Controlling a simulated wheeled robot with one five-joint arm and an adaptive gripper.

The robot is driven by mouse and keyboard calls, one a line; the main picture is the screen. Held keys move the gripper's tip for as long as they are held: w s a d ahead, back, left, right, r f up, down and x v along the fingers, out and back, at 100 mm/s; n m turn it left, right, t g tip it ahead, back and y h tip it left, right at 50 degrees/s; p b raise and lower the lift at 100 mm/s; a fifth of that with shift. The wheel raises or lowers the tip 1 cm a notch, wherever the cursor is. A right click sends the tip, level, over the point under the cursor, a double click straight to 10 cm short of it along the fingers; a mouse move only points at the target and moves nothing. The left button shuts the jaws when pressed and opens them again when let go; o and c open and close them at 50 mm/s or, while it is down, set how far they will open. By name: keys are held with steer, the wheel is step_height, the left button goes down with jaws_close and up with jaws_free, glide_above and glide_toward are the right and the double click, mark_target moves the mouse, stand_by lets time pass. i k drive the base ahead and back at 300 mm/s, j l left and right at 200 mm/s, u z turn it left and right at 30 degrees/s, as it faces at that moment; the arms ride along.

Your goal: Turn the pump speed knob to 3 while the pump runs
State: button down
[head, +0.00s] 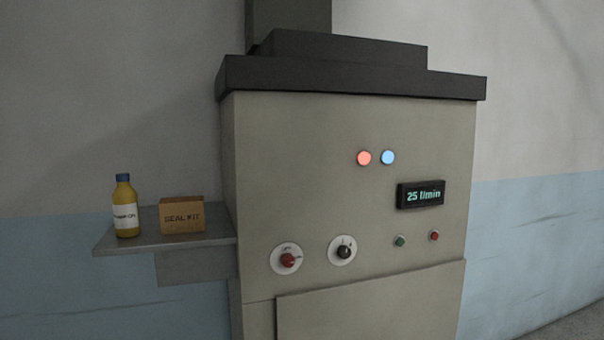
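A grey-beige machine cabinet (350,125) stands against the wall. Its front has two rotary knobs low down: a black knob (344,251) on a white round dial and, left of it, a red knob (288,260) on a similar dial. The dial markings are too small to read, so I cannot tell which setting the black knob points at. A small display (420,195) reads 25 l/min in lit green-blue figures. My gripper is not in view.
A red lamp (364,158) and a blue lamp (388,157) sit above the knobs. A green button (400,241) and a red button (434,236) are right of them. A side shelf (150,243) at left holds a yellow bottle (125,193) and a SEAL KIT box (182,214).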

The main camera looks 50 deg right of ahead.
mark_target(344, 251)
steer(key=z, duration=1.6)
